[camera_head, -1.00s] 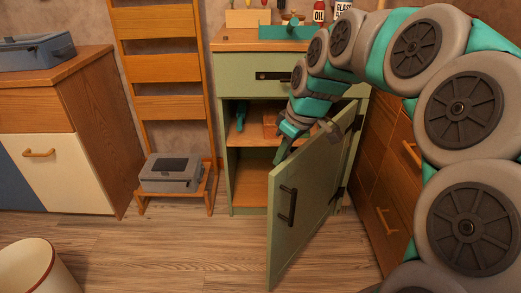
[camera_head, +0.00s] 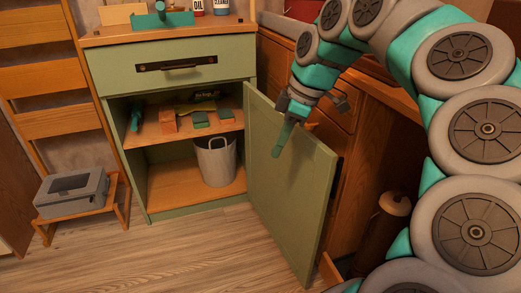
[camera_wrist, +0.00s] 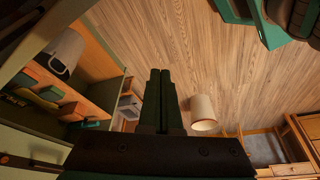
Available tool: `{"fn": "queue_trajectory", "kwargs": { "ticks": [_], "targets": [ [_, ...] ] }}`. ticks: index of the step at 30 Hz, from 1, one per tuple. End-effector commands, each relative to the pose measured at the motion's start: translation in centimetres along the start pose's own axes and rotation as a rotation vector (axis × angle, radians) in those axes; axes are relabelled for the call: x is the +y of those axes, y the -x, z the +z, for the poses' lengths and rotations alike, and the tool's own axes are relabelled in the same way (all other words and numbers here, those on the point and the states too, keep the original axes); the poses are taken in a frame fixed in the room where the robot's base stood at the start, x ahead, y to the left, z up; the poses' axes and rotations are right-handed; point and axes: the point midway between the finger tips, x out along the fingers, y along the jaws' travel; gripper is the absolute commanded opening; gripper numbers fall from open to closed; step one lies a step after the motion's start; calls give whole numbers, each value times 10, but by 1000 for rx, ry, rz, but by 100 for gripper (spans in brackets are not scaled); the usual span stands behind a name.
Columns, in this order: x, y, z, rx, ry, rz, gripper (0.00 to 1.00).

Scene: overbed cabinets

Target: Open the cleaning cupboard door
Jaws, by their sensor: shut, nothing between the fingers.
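The green cleaning cupboard (camera_head: 118,110) stands open in the head view. Its door (camera_head: 290,185), hinged on the right, is swung wide out, its plain inner face towards me; its handle is hidden. My gripper (camera_head: 280,148) is shut and empty, pointing down at the upper part of that inner face. I cannot tell whether it touches. In the wrist view my two fingers (camera_wrist: 160,75) lie together. Inside the cupboard are a grey bucket (camera_head: 215,162) below and a shelf (camera_head: 160,134) with several sponges or blocks and a teal bottle. The bucket also shows in the wrist view (camera_wrist: 66,50).
Wooden drawers (camera_head: 328,85) stand right, behind the door, with a brown canister (camera_head: 385,228) near them. A grey box (camera_head: 72,192) sits on a low wooden stand at left. The floor (camera_head: 190,250) before the cupboard is clear. A pale bin (camera_wrist: 203,112) shows in the wrist view.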

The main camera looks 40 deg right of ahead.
Motion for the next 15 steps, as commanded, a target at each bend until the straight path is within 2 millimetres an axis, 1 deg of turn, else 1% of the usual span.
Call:
{"fn": "queue_trajectory", "kwargs": {
  "ticks": [5,15],
  "targets": [
    [3,3,7,1,-2,2,0],
    [3,3,8,0,-1,1,0]
  ]
}}
